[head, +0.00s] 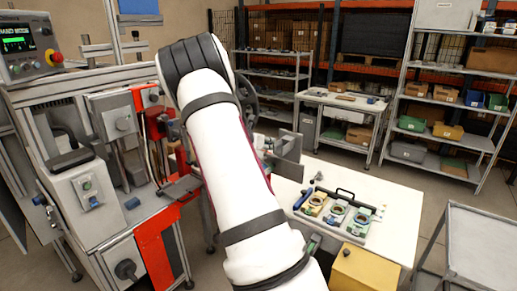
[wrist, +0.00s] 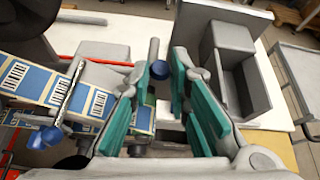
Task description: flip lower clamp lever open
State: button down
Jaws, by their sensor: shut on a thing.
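In the wrist view my gripper (wrist: 164,75), with teal pads, has its fingertips on either side of a blue-knobbed clamp lever (wrist: 158,70). The jaws are shut on this lever, with its grey stem standing up between them. Whether it is the lower lever cannot be told from this view alone. Another blue knob (wrist: 45,136) sits at the lower left by the barcode-labelled blue and cream parts (wrist: 90,98). In the head view my white arm hides the gripper and the clamp.
A grey open bracket or box (wrist: 235,65) stands close right of my gripper. The head view shows a machine (head: 110,130) with red panels at left, a white table (head: 385,195) with a tool tray (head: 340,215), a yellow box (head: 365,270), and shelves behind. Floor shows between table and shelves.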

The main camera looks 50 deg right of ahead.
jog(key=shift+s+d+r, duration=0.45)
jog(key=shift+d+r, duration=0.1)
jog(key=shift+d, duration=0.05)
jog(key=c, duration=1.5)
grip_release()
jog(key=shift+s, duration=0.1)
jog(key=shift+f, duration=0.15)
jog(key=shift+a, duration=0.1)
